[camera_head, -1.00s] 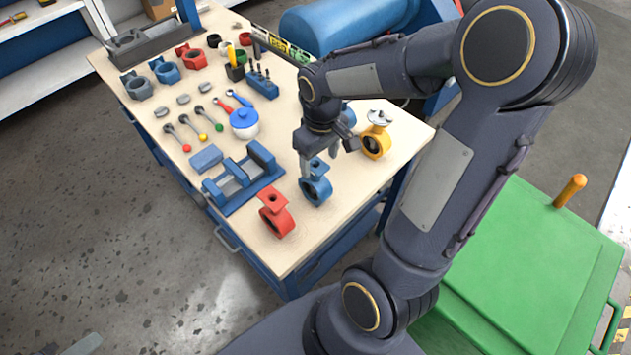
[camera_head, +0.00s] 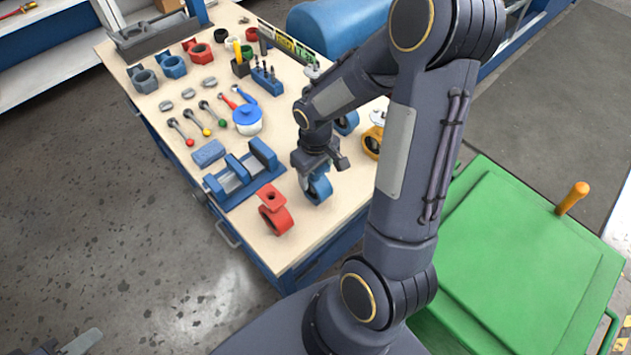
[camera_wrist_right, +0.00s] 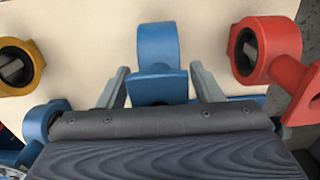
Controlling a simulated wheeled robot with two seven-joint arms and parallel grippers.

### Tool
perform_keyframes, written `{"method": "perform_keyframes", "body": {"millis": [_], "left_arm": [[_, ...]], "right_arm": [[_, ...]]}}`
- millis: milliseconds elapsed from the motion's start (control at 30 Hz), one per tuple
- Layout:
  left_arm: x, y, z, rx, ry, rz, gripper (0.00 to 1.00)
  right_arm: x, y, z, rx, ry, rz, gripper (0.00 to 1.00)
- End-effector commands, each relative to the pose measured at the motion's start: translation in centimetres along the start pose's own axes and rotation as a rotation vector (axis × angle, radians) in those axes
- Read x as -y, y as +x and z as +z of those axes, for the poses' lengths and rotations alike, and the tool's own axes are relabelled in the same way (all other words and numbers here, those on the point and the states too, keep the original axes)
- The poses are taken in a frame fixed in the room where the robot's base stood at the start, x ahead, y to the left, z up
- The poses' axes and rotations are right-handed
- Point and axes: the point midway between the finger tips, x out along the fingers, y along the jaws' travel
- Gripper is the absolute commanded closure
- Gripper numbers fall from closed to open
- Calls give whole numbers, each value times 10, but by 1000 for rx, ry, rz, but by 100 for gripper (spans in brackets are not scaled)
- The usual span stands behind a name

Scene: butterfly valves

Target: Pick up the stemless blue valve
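The stemless blue valve (camera_head: 320,189) stands near the table's front edge. My right gripper (camera_head: 311,180) is over it from above, partly hiding its top. In the right wrist view the blue valve (camera_wrist_right: 158,45) lies between my two spread fingers (camera_wrist_right: 160,84), with a gap visible on each side. The gripper is open. A second blue valve (camera_head: 347,123) stands farther back, partly hidden by my arm; a blue ring (camera_wrist_right: 40,121) also shows at the left of the wrist view. Part of my left gripper (camera_head: 82,343) shows at the bottom left; its opening is unclear.
A red valve (camera_head: 275,212) stands close to the left, also in the wrist view (camera_wrist_right: 255,50). A yellow valve (camera_head: 373,142) is to the right, partly behind my arm. A blue fixture (camera_head: 243,177), a white pot with blue lid (camera_head: 247,121) and several tools occupy the table (camera_head: 262,249).

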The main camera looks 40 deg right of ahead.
Motion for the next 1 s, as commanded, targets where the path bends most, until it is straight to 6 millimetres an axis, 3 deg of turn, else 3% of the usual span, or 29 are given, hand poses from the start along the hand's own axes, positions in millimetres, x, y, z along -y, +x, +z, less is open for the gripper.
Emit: {"method": "perform_keyframes", "body": {"millis": [67,433,767,1000], "left_arm": [[0,0,0,0,0,0,64],[0,0,0,0,0,0,64],[0,0,0,0,0,0,64],[0,0,0,0,0,0,64]], "right_arm": [[0,0,0,0,0,0,51],[0,0,0,-1,0,0,100],[0,-3,-1,-4,0,1,100],[0,-36,-2,-10,0,2,100]]}}
